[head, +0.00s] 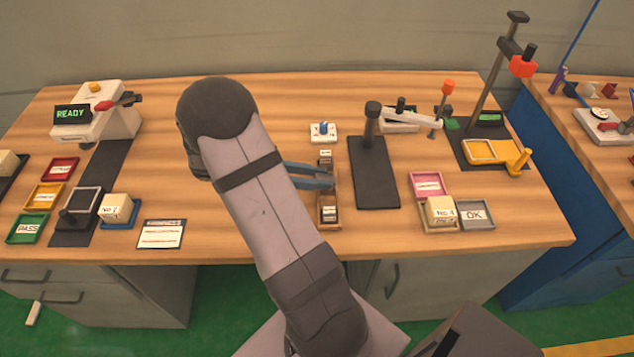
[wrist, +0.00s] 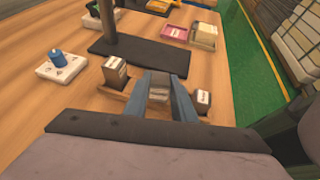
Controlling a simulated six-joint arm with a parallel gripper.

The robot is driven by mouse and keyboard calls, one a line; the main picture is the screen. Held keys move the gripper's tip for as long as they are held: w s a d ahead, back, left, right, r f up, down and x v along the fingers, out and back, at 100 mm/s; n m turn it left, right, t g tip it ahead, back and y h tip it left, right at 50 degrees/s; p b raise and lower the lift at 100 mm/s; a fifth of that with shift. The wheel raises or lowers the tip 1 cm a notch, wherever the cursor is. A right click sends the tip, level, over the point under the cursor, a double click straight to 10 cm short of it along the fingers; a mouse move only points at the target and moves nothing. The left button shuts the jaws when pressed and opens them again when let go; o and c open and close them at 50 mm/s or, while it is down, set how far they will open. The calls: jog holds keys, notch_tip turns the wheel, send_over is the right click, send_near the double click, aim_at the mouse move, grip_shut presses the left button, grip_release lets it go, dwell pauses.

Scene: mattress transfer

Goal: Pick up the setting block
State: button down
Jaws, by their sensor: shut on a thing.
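A small wooden rack (head: 329,226) stands on the bench just right of my arm. In the wrist view the rack (wrist: 107,103) has a dark block with a white label (wrist: 115,69) at its left end and another labelled block (wrist: 202,99) at its right end. My gripper (head: 331,176) reaches in from the left at the rack's middle. In the wrist view its blue fingers (wrist: 162,82) are shut on the setting block (wrist: 158,95), a grey block between the two end ones. I cannot tell whether it is lifted clear of the rack.
A white base with a blue knob (head: 323,132) is behind the rack. A black stand with an upright post (head: 375,180) is close on the right. Pink (head: 429,186) and grey OK (head: 476,216) trays lie further right. A labelled card (head: 161,234) lies left; bench between is clear.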

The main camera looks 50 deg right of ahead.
notch_tip(320, 180, up, 8)
jog(key=shift+f, duration=0.15)
jog(key=shift+s+d+r, duration=0.2)
jog(key=shift+d+r, duration=0.05)
jog(key=shift+r, duration=0.2)
jog(key=s+d+r+m+y+p, duration=0.45)
jog(key=s+d+r+p, duration=0.25)
jog(key=s+r+p, duration=0.3)
jog(key=s+a+m+y+p, duration=0.35)
jog(key=s+p, duration=0.25)
jog(key=s, duration=0.3)
jog(key=m+t+y+p, duration=0.25)
jog(key=m+t, duration=0.45)
jog(key=m, duration=0.5)
send_over(319, 177)
jog(key=s+d, duration=0.1)
jog(key=s, duration=0.1)
notch_tip(319, 177, down, 12)
jog(key=shift+w+d+f+b, duration=0.1)
jog(key=shift+f+b, duration=0.1)
jog(key=shift+b, duration=0.1)
jog(key=shift+t, duration=0.3)
jog(key=shift+h, duration=0.25)
